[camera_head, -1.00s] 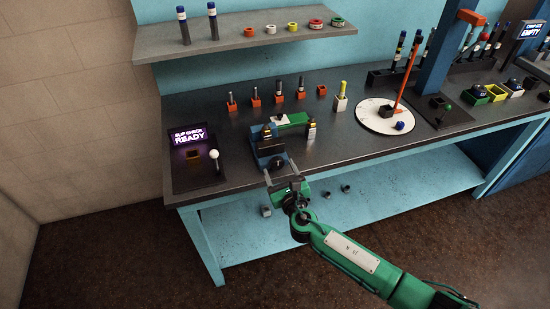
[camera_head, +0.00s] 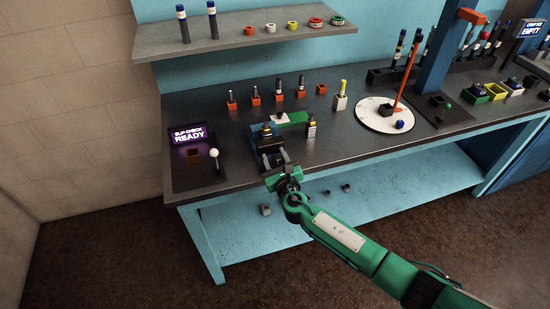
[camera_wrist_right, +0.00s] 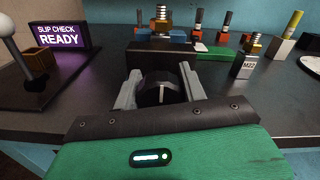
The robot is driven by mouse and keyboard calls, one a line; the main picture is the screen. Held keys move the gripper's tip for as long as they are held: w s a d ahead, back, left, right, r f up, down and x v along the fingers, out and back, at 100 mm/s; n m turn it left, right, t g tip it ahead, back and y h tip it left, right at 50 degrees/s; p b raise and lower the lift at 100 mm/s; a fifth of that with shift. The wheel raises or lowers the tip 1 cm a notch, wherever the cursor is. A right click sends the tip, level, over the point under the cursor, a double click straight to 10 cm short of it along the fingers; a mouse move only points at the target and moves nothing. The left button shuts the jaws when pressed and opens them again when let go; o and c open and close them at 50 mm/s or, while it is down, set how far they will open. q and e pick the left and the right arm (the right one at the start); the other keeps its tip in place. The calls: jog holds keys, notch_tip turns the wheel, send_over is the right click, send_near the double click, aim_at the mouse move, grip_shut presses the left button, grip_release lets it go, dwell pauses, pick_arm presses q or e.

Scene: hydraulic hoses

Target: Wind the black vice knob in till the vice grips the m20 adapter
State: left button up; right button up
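The blue-and-dark vice (camera_head: 268,143) stands near the bench's front edge; it also shows in the right wrist view (camera_wrist_right: 160,57). A brass adapter with a threaded top (camera_wrist_right: 161,14) stands upright between its blue jaws; no label on it is readable, and I cannot tell whether the jaws touch it. The black knob (camera_wrist_right: 162,96), with a pale mark, faces me at the vice's front. My right gripper (camera_head: 278,160) is open, its grey fingers on either side of the knob; contact is unclear. My left gripper is not in view.
A block marked M22 (camera_wrist_right: 244,67) with a brass piece stands right of the vice, near a green block (camera_head: 293,118). Left are the slip check sign reading READY (camera_head: 188,135) and a white-ball lever (camera_head: 214,154). Orange holders (camera_head: 255,101) stand behind.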

jog(key=shift+f, duration=0.1)
jog(key=shift+m+b, duration=1.1)
jog(key=shift+m, duration=0.5)
jog(key=shift+d+m+b, duration=0.1)
jog(key=shift+m+b, duration=0.7)
jog(key=shift+m, duration=1)
jog(key=o, duration=1)
jog(key=shift+c, duration=0.2)
